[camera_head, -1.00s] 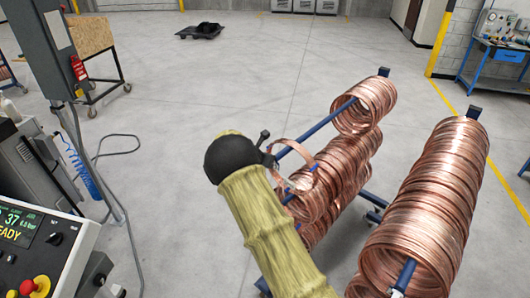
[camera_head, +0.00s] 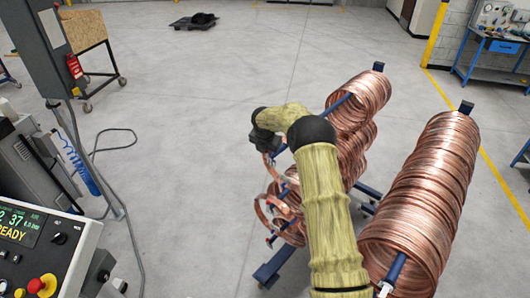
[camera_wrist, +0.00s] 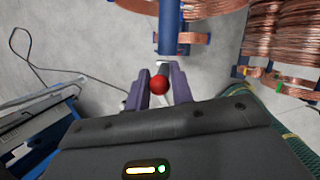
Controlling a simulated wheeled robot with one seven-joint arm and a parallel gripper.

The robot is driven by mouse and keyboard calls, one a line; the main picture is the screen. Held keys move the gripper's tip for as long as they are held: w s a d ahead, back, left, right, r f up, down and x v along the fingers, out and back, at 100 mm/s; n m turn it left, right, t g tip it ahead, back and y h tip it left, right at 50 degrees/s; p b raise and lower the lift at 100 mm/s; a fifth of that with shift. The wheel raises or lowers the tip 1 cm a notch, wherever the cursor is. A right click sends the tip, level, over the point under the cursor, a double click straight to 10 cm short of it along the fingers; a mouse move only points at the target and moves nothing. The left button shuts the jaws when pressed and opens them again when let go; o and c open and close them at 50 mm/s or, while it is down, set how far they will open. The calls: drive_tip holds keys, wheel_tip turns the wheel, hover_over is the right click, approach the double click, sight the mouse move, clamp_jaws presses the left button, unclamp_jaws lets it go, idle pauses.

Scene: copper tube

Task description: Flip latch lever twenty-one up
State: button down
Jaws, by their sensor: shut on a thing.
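In the wrist view, a red ball knob (camera_wrist: 159,85) on a short pale lever (camera_wrist: 161,68) sits between the two dark purple-grey fingers of my gripper (camera_wrist: 159,76). The gripper is shut on this knob. The lever is just below the end of a blue bar (camera_wrist: 169,35) that has copper tube around it. The lever's number cannot be read. In the head view, my arm bends over the left coil rack, with its black wrist (camera_head: 268,139) above the rack's near left side. The fingers and knob are too small or hidden to make out there.
Copper coils hang on the left rack (camera_head: 361,98) and the right rack (camera_head: 420,205), close beside my arm. Blue rack feet (camera_head: 273,268) reach across the floor. A control panel (camera_head: 35,245) stands at the lower left. The floor behind the racks is mostly open.

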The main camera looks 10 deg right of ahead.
drive_tip(key=shift+w+d+r+g+y, duration=0.1)
drive_tip(key=shift+w+d+g+y, duration=0.2)
drive_tip(key=shift+g+y, duration=0.25)
drive_tip(key=shift+w+d+r+g+y, duration=0.1)
drive_tip(key=shift+w+d+g+y, duration=0.2)
drive_tip(key=shift+y, duration=0.35)
drive_tip(key=shift+g+y, duration=0.25)
drive_tip(key=shift+y, duration=0.05)
drive_tip(key=c, duration=1.3)
unclamp_jaws()
drive_tip(key=shift+f, duration=0.15)
drive_tip(key=shift+d+r, duration=0.1)
drive_tip(key=shift+r, duration=0.3)
drive_tip(key=v, duration=1.6)
drive_tip(key=shift+r, duration=0.35)
